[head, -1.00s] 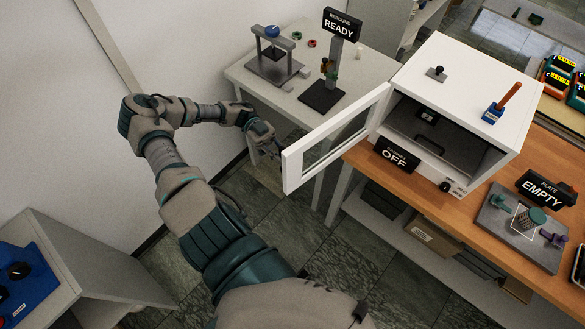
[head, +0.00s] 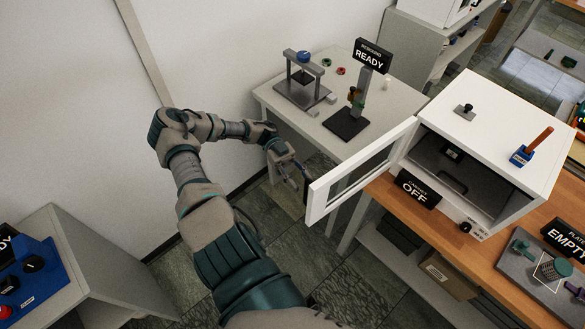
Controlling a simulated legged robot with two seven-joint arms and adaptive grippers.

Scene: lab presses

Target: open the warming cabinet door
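The warming cabinet (head: 500,125) is a white box with a dark interior on the wooden bench. Its white-framed door (head: 318,202) with a window stands wide open, swung out to the left, and the interior shows. My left gripper (head: 296,176) is beside the door's free outer edge, on its far left side. A dark upright piece shows between the fingers and that edge; I cannot tell whether the fingers touch it or how far they are closed. My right gripper is out of view.
A black sign reading OFF (head: 417,190) stands before the cabinet. A blue block with an orange handle (head: 531,147) is on its top. A pale table (head: 290,100) with a press and READY sign (head: 369,56) stands behind the door. Open floor lies below the door.

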